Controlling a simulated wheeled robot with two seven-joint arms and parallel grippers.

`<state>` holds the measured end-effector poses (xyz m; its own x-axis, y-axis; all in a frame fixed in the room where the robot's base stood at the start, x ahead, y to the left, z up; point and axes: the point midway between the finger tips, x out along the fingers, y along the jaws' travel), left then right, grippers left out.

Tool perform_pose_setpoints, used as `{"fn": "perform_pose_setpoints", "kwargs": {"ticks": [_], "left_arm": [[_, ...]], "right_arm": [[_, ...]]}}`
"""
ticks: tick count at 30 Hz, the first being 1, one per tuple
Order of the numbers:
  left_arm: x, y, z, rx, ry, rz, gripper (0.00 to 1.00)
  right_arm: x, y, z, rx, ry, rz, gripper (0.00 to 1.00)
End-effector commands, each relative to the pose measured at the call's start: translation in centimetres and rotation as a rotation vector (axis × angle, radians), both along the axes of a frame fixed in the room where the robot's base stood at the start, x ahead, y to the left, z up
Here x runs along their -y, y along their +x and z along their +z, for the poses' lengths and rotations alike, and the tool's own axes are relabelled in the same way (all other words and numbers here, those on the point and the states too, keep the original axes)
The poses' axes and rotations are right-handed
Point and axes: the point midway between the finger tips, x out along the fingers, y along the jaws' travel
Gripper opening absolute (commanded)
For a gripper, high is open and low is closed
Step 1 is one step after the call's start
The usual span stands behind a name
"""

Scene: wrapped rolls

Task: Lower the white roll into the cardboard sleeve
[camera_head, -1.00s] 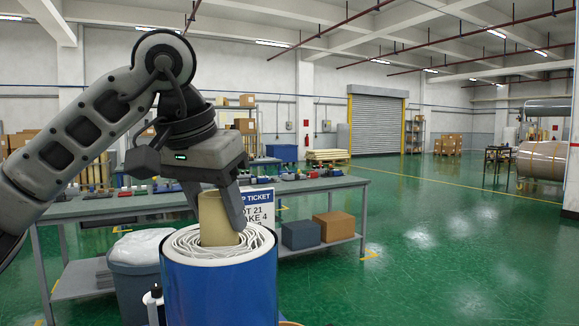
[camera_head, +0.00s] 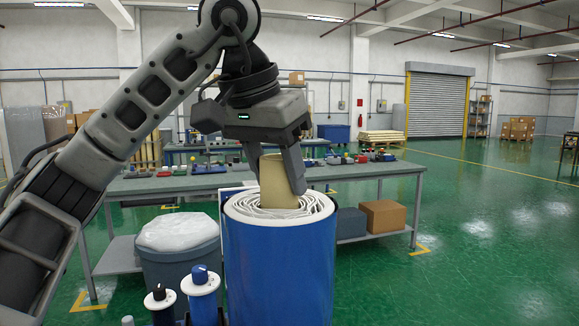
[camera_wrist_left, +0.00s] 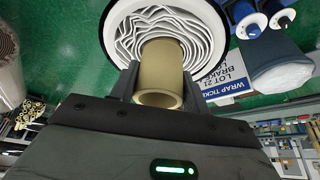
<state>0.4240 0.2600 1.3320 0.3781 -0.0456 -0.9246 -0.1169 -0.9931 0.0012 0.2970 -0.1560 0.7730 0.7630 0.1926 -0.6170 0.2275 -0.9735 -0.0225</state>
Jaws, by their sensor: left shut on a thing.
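The roll (camera_head: 278,265) stands upright, with a blue outer side, a white rim and wavy white layers inside. A tan core tube (camera_head: 272,180) rises from its middle. My left gripper (camera_head: 280,172) points down and is shut on this tube above the white layers. The wrist view also shows the tan tube (camera_wrist_left: 161,75) between the fingers, with the white layers (camera_wrist_left: 150,30) around it. The roll's lower end is below the picture. I cannot make out the cardboard sleeve for certain in the current views. My right gripper is not in view.
Blue and black spools with white flanges (camera_head: 202,285) and a grey bin (camera_head: 180,262) stand left of the roll. A long workbench (camera_head: 340,172) is behind, with a cardboard box (camera_head: 384,216) on its lower shelf. Green floor (camera_head: 490,230) is open at the right.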

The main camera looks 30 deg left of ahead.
Motion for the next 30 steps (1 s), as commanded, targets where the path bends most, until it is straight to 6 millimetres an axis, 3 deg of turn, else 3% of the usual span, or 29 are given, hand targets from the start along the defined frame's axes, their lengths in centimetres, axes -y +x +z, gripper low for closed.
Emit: {"fn": "perform_pose_setpoints", "kwargs": {"ticks": [30], "left_arm": [[0.0, 0.0, -9.3, 0.004, -0.002, 0.001, 0.00]], "right_arm": [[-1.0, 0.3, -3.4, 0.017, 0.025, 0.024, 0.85]]}}
